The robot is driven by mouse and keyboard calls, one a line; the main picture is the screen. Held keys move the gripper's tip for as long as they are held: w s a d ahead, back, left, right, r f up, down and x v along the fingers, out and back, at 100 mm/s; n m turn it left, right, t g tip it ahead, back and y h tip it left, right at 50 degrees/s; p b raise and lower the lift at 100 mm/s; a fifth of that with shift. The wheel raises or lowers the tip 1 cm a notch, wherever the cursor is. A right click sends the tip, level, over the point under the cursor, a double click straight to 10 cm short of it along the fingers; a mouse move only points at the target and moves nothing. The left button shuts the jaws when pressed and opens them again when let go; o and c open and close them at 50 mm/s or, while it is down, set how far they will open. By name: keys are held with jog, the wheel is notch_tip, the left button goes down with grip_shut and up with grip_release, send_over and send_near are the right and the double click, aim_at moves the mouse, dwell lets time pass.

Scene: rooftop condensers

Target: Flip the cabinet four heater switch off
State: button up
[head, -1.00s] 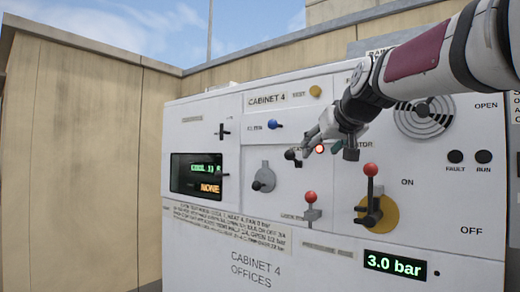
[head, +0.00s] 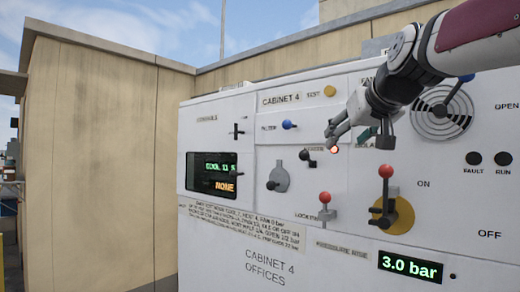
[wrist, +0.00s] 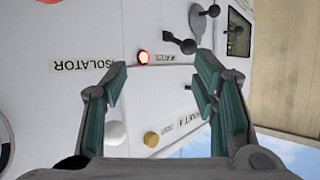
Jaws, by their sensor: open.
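The cabinet four panel (head: 330,225) is white, with the label "CABINET 4". The heater switch (head: 305,155) is a small black-knobbed lever left of a lit red lamp (head: 334,150). In the wrist view, turned upside down, the switch (wrist: 187,45) and lit lamp (wrist: 143,57) lie beyond the fingertips, beside the "HEATER" label. My gripper (head: 358,136) is in front of the panel, up and right of the switch, with its fingers apart. It also shows in the wrist view (wrist: 160,75) with nothing between the fingers. The switch appears clear of both fingers.
A display (head: 211,171) is at left. A tan wall (head: 100,150) stands beyond it.

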jog(key=shift+s+r, duration=0.1)
jog(key=shift+s, duration=0.2)
dwell(0.4)
jog(key=v, duration=1.2)
jog(key=shift+s+a, duration=0.1)
jog(key=shift+a, duration=0.05)
